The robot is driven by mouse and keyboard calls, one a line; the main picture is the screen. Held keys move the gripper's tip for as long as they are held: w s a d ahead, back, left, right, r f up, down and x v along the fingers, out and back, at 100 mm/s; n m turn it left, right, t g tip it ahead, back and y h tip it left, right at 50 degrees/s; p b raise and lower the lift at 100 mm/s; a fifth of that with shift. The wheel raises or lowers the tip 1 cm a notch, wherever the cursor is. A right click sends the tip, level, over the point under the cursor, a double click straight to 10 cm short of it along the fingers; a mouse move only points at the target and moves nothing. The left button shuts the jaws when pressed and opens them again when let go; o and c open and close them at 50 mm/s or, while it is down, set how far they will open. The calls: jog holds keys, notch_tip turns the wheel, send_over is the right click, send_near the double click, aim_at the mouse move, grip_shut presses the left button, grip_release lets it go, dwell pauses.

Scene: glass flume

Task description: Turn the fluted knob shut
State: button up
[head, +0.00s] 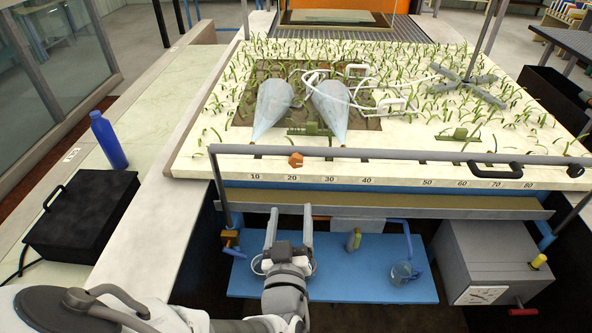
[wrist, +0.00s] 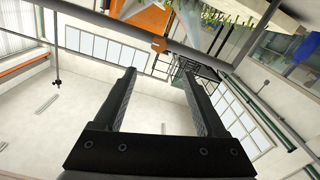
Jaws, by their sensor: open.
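A small orange knob (head: 295,159), which I take to be the fluted knob, sits at the front rail above the number scale, near the 20 and 30 marks. Its flutes are too small to make out. It also shows in the wrist view (wrist: 158,45), beyond and between the fingertips. My gripper (head: 290,212) is open and empty, with its two fingers pointing up toward the rail. It is below the knob in the head view and apart from it. The wrist view shows the two dark fingers (wrist: 158,84) spread, with nothing between them.
A grey rail (head: 400,155) runs across the front of the planted bed (head: 190,150). A blue shelf (head: 340,290) lies below, holding a small bottle (head: 353,240) and a glass beaker (head: 402,272). A grey box (head: 490,262) stands right; a black case (head: 82,215) and blue bottle (head: 108,140) stand left.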

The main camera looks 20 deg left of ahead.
aim_at(296, 163)
jog(key=b+x, duration=0.2)
jog(key=x, duration=1.2)
jog(key=shift+w+d+r, duration=0.1)
jog(key=shift+w, duration=0.9)
jog(key=shift+c, duration=0.2)
grip_shut()
